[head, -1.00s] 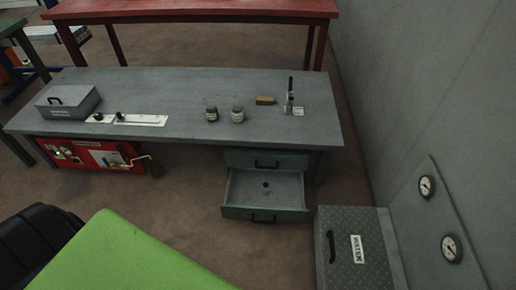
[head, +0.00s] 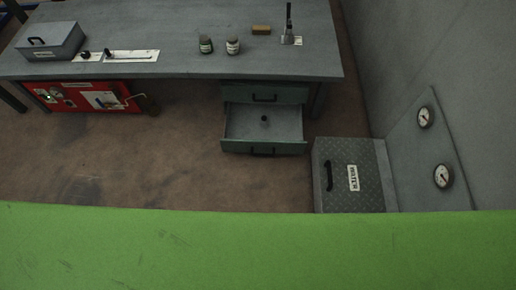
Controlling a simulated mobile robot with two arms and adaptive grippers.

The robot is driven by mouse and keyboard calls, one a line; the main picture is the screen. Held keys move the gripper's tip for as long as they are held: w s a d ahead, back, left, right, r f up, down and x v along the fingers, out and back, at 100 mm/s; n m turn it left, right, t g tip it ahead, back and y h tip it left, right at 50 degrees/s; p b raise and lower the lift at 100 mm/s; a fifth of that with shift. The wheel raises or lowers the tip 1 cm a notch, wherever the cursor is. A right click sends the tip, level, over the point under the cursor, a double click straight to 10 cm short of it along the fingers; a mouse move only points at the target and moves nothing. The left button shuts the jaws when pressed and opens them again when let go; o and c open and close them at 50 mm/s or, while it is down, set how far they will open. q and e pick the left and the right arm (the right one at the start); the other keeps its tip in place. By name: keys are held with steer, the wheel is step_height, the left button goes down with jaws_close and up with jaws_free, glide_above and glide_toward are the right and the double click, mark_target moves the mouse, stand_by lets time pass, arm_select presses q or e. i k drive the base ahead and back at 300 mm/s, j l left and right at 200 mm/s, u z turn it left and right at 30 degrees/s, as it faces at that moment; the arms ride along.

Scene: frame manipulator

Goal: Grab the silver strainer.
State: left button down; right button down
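A small silver item with a tall, dark upright part (head: 288,36) stands near the right end of the grey workbench (head: 180,65), beside a small white label. It is too small to tell whether it is the silver strainer. No other strainer shape is clear. Neither of my grippers is in the head view.
Two jars (head: 233,45) and a tan block (head: 261,30) stand on the bench. A grey box (head: 50,42) is at its left. An open drawer (head: 262,144) juts out below. A metal water box (head: 350,190) stands right. Green covers the bottom; I cannot tell what it is.

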mark_target(263, 121)
steer(key=i+z, duration=0.3)
steer(key=i, duration=0.15)
steer(key=i+j+z, duration=0.3)
steer(key=i, duration=0.2)
steer(key=i+j+z, duration=0.25)
steer(key=i, duration=0.2)
